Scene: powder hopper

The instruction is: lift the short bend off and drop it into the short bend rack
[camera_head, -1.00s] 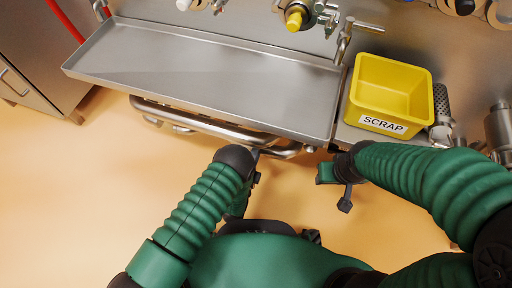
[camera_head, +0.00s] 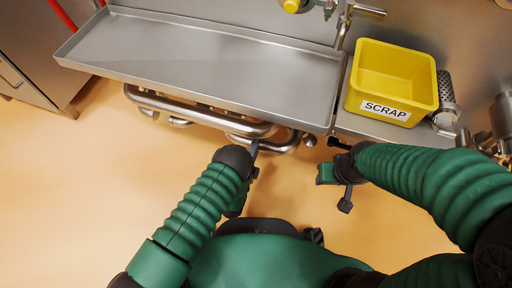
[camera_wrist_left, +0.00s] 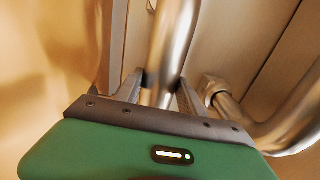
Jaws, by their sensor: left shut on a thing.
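Polished steel pipes (camera_head: 200,113) with bent ends run under the front edge of the steel tray. My left gripper (camera_head: 254,147) is at the right part of these pipes, just below the tray. In the left wrist view its two fingers (camera_wrist_left: 161,88) are shut on a steel pipe, which I take to be the short bend (camera_wrist_left: 168,45). The bend's ends are not clear. My right gripper (camera_head: 337,172) is beside it to the right, over the floor, apart from the pipes; its jaws cannot be made out. I cannot pick out a short bend rack for sure.
The wide, shallow steel tray (camera_head: 200,55) is empty and overhangs the pipes. A yellow SCRAP bin (camera_head: 384,107) stands to its right, by a perforated metal cylinder (camera_head: 446,90). A steel cabinet (camera_head: 40,50) is at the left. The orange floor in front is clear.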

